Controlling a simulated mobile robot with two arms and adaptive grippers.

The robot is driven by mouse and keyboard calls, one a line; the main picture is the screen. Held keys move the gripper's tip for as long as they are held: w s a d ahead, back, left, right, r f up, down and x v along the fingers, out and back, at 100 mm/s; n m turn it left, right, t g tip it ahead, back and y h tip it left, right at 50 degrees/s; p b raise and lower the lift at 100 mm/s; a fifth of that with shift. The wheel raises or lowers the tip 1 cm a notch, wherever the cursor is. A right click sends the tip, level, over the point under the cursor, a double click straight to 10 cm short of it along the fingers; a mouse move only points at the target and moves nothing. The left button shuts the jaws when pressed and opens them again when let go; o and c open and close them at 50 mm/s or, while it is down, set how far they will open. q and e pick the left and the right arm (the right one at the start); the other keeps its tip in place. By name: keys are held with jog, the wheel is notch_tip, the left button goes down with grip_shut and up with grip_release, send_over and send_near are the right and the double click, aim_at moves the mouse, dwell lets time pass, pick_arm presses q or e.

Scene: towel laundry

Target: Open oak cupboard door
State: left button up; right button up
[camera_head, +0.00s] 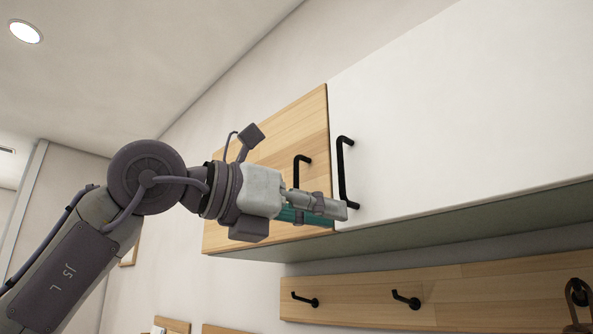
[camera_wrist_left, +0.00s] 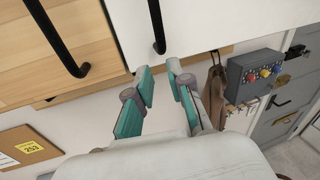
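The oak cupboard door (camera_head: 285,140) is the wooden front at the left end of the wall cupboard and looks closed. Its black bar handle (camera_head: 296,172) is partly hidden behind my left gripper (camera_head: 342,210) in the head view. In the left wrist view the oak handle (camera_wrist_left: 58,42) lies left of the fingers. My left gripper (camera_wrist_left: 162,78) is open, with nothing between its fingers. Its tips are near the lower end of the white door's black handle (camera_wrist_left: 157,25); I cannot tell whether they touch it. My right gripper is not in view.
A white cupboard door (camera_head: 460,100) adjoins the oak door on the right. Below runs a wooden rail (camera_head: 360,297) with black hooks. The left wrist view shows a grey box with coloured knobs (camera_wrist_left: 254,76), a hanging brown cloth (camera_wrist_left: 214,92) and a board (camera_wrist_left: 25,150).

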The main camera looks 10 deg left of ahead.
aim_at(296, 175)
pick_arm(q)
jog(key=s+a+r+n+t+y, duration=0.3)
jog(key=s+a+r+t+y, duration=0.25)
jog(key=a+r, duration=0.35)
jog(key=shift+n+g+y, duration=0.25)
jog(key=shift+n+g, duration=0.15)
jog(key=shift+g, duration=0.05)
jog(key=p+x, duration=0.1)
jog(key=x, duration=0.3)
jog(key=p+x, duration=0.2)
jog(key=x, duration=0.2)
jog(key=p+x, duration=0.2)
jog(key=x, duration=0.3)
jog(key=shift+w+a+f, duration=0.15)
jog(key=shift+a+f, duration=0.2)
jog(key=shift+f, duration=0.05)
grip_shut()
